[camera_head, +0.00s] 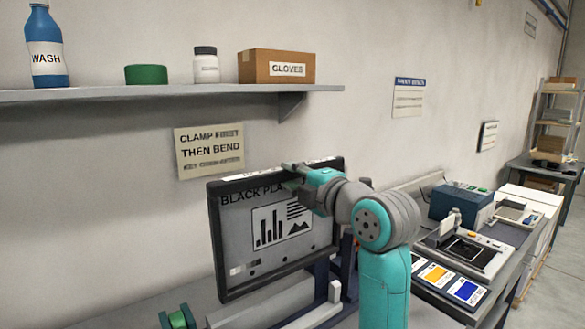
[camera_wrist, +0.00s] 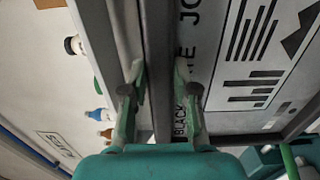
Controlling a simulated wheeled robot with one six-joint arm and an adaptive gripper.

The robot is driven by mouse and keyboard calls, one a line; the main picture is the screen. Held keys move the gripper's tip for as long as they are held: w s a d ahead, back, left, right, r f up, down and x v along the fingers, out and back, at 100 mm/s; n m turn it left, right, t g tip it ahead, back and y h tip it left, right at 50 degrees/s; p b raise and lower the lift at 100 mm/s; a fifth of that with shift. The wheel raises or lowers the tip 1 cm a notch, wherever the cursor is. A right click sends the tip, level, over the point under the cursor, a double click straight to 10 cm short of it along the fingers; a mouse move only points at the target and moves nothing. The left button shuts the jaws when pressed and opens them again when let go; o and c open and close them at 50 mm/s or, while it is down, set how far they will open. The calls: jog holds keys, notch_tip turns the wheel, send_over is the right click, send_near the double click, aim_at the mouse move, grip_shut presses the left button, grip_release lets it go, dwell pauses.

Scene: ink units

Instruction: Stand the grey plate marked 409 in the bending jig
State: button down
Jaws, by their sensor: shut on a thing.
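A grey plate (camera_head: 285,235) with a dark border stands upright in the head view, its face printed with "BLACK PLA…", a bar chart and text lines. I cannot read 409 on it. My gripper (camera_head: 290,180) is shut on its top edge. In the wrist view my gripper's two green fingers (camera_wrist: 158,92) lie on either side of the dark edge, with the printed plate face (camera_wrist: 240,75) to the right. Dark blue uprights (camera_head: 322,280) and pale bars show below and behind the plate; they may be the bending jig. Whether the plate's lower edge touches them is unclear.
A wall shelf (camera_head: 170,94) above holds a blue WASH bottle (camera_head: 46,50), a green tin, a white jar and a GLOVES box (camera_head: 277,67). A green roll (camera_head: 178,319) is at lower left. A bench on the right holds a blue machine (camera_head: 461,204) and colour pads (camera_head: 436,274).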

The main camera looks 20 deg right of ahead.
jog(key=shift+w+f, duration=0.2)
jog(key=shift+f, duration=7.95)
jog(key=c, duration=0.8)
grip_release()
jog(key=shift+s, duration=0.1)
send_near(285, 242)
jog(key=v, duration=0.4)
jog(key=shift+s+d, duration=0.1)
jog(key=shift+s, duration=0.15)
